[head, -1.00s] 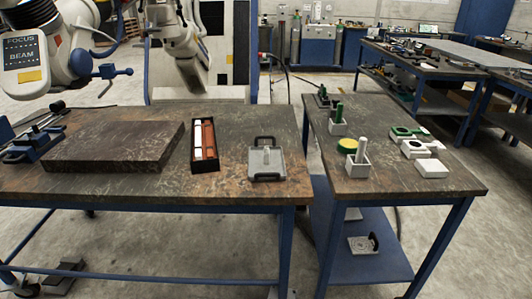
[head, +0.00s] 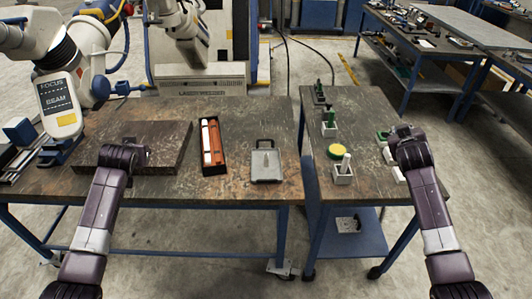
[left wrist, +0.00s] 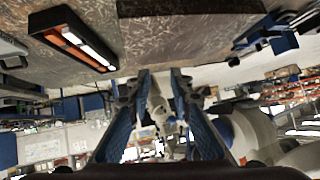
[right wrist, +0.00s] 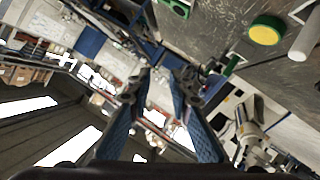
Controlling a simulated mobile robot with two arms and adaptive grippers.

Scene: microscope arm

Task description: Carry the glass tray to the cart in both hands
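The tray (head: 265,167) is a small grey rectangle with dark handles at its far and near ends, lying flat on the left bench, with a small upright piece on it. The cart (head: 318,183), a dark-topped blue-framed table with a lower shelf and casters, stands just right of the bench. My left gripper (head: 130,142) is over the dark slab, left of the tray; its fingers are apart and empty in the left wrist view (left wrist: 160,80). My right gripper (head: 404,132) is over the cart's right side; the right wrist view (right wrist: 165,75) shows its fingers apart and empty.
The bench (head: 225,187) also bears a thick dark slab (head: 165,150) and a black box (head: 213,158) of white and orange pieces. The cart holds a yellow-topped round container (head: 336,151), a white block with a peg (head: 343,175) and green-and-white pieces. Its near left top is bare.

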